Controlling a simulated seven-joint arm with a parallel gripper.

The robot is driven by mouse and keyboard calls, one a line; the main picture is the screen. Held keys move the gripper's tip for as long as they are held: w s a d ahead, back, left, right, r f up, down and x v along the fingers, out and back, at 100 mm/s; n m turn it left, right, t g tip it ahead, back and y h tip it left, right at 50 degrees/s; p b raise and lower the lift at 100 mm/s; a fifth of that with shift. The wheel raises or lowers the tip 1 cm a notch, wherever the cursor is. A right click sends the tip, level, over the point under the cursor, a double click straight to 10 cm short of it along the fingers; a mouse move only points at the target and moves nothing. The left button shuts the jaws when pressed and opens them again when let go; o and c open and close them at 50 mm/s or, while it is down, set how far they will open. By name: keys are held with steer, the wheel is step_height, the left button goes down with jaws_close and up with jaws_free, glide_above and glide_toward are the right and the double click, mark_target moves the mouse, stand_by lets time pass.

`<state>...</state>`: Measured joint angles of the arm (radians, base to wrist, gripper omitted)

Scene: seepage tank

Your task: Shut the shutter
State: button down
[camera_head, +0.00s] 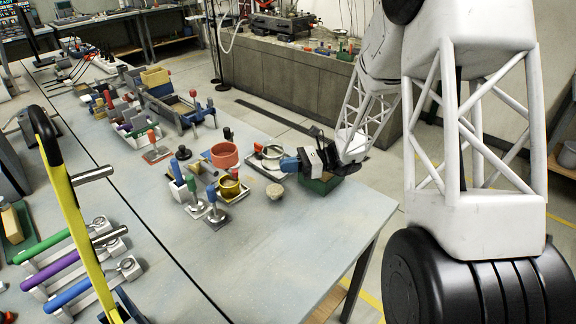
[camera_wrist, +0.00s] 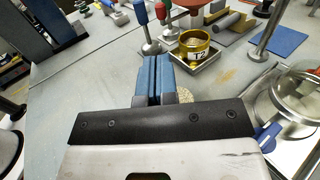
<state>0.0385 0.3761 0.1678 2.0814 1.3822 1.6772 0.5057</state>
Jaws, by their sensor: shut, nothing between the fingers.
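I cannot make out for certain which thing is the shutter. My gripper (camera_head: 284,163) is over the right part of the grey table, beside a round metal vessel (camera_head: 270,153) on a white tray. Its blue fingers (camera_wrist: 152,74) are together and empty in the wrist view. The vessel (camera_wrist: 298,92) shows there to the right of the fingers, with a clear top and a blue piece low at its left side. My wrist housing hides part of this area. Whether my gripper touches anything cannot be told.
A brass-coloured ring (camera_wrist: 194,46) marked T2 stands in a small tray. A speckled beige disc (camera_head: 275,191) lies near my gripper. A red bowl (camera_head: 224,154) and blue- and green-handled posts (camera_head: 212,196) stand to the left. The table's front right (camera_head: 300,250) is clear.

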mark_target(236, 175)
steer(key=s+a, duration=0.2)
steer(key=a, duration=0.9)
steer(key=shift+a, duration=0.4)
steer(key=shift+s, duration=0.1)
steer(key=shift+s+a+m+t, duration=0.2)
steer(key=shift+s+m+t, duration=0.2)
steer(key=shift+m+t, duration=0.5)
steer(key=shift+s+a+t, duration=0.15)
steer(key=shift+s+t, duration=0.1)
steer(key=shift+t, duration=0.65)
steer(key=shift+s+a+m+t, duration=0.55)
steer(key=shift+a+m+t, duration=0.05)
steer(key=shift+a+t, duration=0.15)
steer(key=shift+s+a+m+t, duration=0.55)
steer(key=shift+a+m+t, duration=0.05)
steer(key=shift+a+t, duration=0.15)
steer(key=shift+s, duration=0.1)
steer(key=s+d, duration=0.7)
steer(key=d, duration=0.5)
